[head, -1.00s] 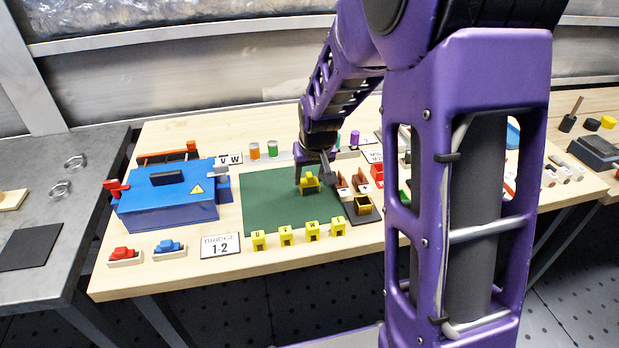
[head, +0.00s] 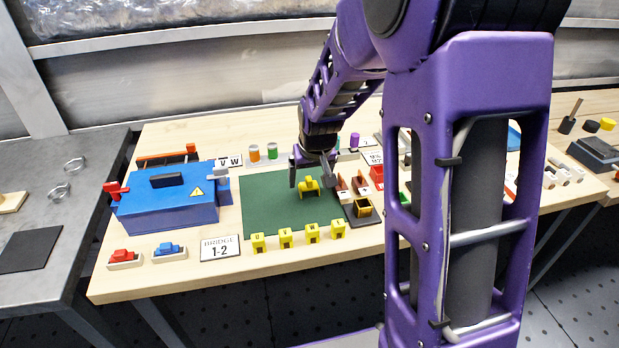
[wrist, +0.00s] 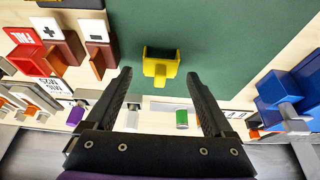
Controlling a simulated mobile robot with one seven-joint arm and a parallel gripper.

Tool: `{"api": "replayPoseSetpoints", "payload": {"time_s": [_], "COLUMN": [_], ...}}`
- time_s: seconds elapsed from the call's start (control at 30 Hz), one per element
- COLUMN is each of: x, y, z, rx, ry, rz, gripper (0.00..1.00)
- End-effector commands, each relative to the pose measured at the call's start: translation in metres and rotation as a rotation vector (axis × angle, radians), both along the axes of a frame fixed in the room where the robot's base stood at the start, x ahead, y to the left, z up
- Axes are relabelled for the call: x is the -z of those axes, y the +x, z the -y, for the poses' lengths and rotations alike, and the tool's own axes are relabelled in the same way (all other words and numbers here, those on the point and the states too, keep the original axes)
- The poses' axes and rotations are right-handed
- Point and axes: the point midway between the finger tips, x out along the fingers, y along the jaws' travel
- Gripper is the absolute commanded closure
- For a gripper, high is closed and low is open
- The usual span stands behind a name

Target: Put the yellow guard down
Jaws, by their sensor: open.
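The yellow guard (head: 310,188) rests on the green mat (head: 265,208), near the mat's right side. It also shows in the wrist view (wrist: 161,68) as a yellow piece with a dark inside, lying on the green surface. My gripper (head: 311,185) is open, with its two dark fingers spread on either side of the guard in the head view. In the wrist view my gripper's fingertips (wrist: 160,74) stand well apart with the guard between and just past them, touching neither finger. Nothing is held.
A blue box (head: 168,200) with a red lever stands left of the mat. Several yellow lettered blocks (head: 285,237) line its front edge. Brown-and-white pieces (head: 343,190) and a dark tray with a yellow-rimmed box (head: 362,208) stand close on its right. The mat's left half is clear.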

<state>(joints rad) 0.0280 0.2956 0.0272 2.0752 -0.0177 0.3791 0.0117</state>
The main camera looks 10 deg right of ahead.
Motion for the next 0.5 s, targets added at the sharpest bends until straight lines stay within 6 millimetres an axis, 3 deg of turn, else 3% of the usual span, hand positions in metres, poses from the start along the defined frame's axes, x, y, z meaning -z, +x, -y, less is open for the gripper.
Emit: {"api": "replayPoseSetpoints", "payload": {"time_s": [0.3,0.5], "x": [-0.065,-0.095], "y": [-0.025,-0.038], "z": [0.000,0.000], "rx": [0.000,0.000], "ry": [0.000,0.000], "rz": [0.006,0.005], "gripper": [0.13,0.13]}}
